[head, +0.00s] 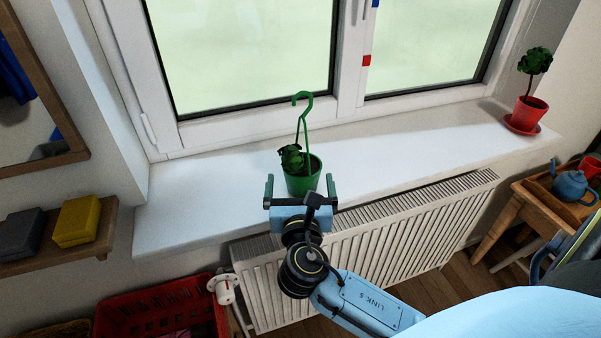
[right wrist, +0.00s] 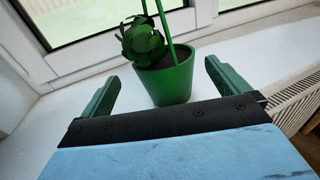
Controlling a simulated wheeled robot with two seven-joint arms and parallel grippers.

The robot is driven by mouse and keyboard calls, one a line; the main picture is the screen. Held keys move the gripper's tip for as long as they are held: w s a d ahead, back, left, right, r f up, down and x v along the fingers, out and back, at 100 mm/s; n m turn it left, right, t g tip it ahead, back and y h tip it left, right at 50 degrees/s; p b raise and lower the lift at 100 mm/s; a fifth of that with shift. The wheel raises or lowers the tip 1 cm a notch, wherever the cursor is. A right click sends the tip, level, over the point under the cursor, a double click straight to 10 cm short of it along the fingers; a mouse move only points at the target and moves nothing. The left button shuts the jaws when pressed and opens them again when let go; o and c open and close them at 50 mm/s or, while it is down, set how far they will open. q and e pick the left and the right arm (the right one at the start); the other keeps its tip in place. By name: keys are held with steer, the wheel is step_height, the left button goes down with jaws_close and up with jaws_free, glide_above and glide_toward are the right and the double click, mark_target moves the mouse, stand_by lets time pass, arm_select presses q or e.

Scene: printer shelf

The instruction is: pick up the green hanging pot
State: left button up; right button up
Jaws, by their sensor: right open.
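The green hanging pot (head: 301,178) stands upright on the white windowsill, with a leafy plant in it and a tall green hook rising above. In the right wrist view the pot (right wrist: 170,84) is ahead of the fingers, roughly centred between them. My right gripper (head: 300,186) is open at the near side of the pot, one finger to each side. The fingers (right wrist: 165,85) look apart from the pot, and nothing is held. The top of the hook is cut off in the right wrist view. My left gripper is not in view.
The windowsill (head: 420,152) is clear on both sides of the pot. The window frame (head: 345,100) stands behind it. A red pot (head: 527,112) sits at the sill's far right. A radiator (head: 400,235) is below the sill. A shelf with yellow (head: 76,221) and grey blocks is at left.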

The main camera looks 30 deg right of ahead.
steer(key=shift+b+x, duration=0.35)
steer(key=shift+x, duration=2.25)
steer(key=shift+f, duration=0.15)
